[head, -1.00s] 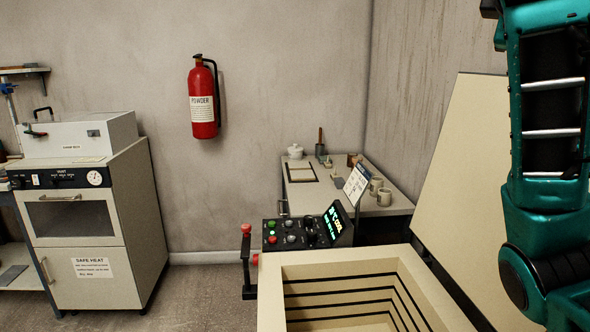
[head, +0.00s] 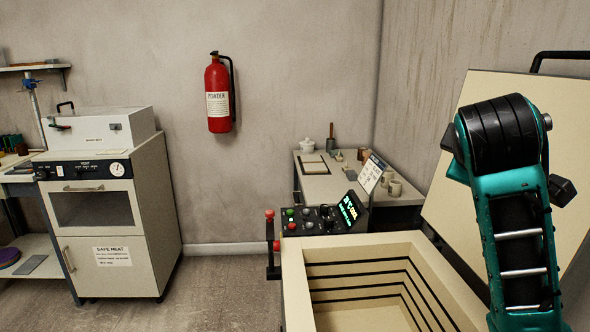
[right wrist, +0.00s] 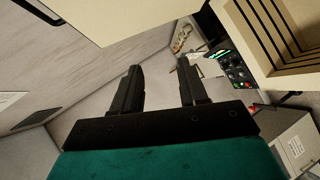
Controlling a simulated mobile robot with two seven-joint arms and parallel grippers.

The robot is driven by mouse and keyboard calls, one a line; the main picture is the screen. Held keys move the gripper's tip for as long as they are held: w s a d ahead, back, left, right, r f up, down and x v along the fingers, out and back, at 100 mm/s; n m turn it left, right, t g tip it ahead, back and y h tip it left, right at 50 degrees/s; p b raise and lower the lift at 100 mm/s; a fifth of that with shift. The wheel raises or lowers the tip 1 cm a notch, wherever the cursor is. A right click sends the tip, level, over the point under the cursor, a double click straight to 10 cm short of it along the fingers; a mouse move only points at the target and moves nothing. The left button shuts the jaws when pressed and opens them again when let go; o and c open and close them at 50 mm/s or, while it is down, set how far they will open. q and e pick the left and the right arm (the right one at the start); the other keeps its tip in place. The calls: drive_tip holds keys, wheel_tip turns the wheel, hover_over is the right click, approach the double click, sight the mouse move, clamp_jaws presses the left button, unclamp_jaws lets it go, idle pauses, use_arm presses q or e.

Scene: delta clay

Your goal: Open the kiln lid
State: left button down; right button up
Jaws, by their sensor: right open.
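The kiln (head: 296,288) stands at the lower right of the head view, its top open and its stepped, dark-lined chamber showing. Its cream lid (head: 470,200) is raised and leans back on the right, with a black handle (head: 562,56) at its top edge. My right arm passes in front of the lid. In the right wrist view my right gripper (right wrist: 160,80) is open, with nothing between its fingers. The lid (right wrist: 140,15) shows at the top of that view, apart from the fingers, and the kiln chamber (right wrist: 275,35) is at upper right. My left gripper is not in view.
The kiln's control panel (head: 312,222) has a lit display and red-knobbed lever at its left. A bench with pots (head: 345,185) stands behind. A white oven cabinet (head: 110,215) is at left, and a fire extinguisher (head: 217,95) hangs on the wall. Floor between cabinet and kiln is clear.

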drive_tip(key=s+a+f+m+g+y, duration=0.1)
drive_tip(key=s+f, duration=0.2)
drive_tip(key=f, duration=0.6)
drive_tip(key=s+a+f+m+g+y, duration=0.1)
drive_tip(key=s+f+g+y, duration=0.15)
drive_tip(key=f, duration=0.65)
drive_tip(key=s+a+f+m+g+y, duration=0.1)
drive_tip(key=s+f, duration=0.3)
drive_tip(key=f, duration=0.5)
drive_tip(key=s+a+f+m+g+y, duration=0.1)
drive_tip(key=s+f+m+g, duration=0.1)
drive_tip(key=s+f, duration=0.55)
drive_tip(key=s+a+f+m+g+y, duration=0.2)
drive_tip(key=s+f, duration=0.3)
drive_tip(key=s, duration=0.6)
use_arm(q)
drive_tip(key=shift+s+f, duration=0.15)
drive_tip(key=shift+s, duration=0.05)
use_arm(e)
drive_tip(key=w+a+f+t+y, duration=0.1)
drive_tip(key=w+a+f+t, duration=0.1)
drive_tip(key=w+f+t, duration=0.5)
wheel_tip(320, 180, down, 2)
drive_tip(key=shift+a+f, duration=0.1)
drive_tip(key=shift+a, duration=0.2)
drive_tip(key=shift+w, duration=0.1)
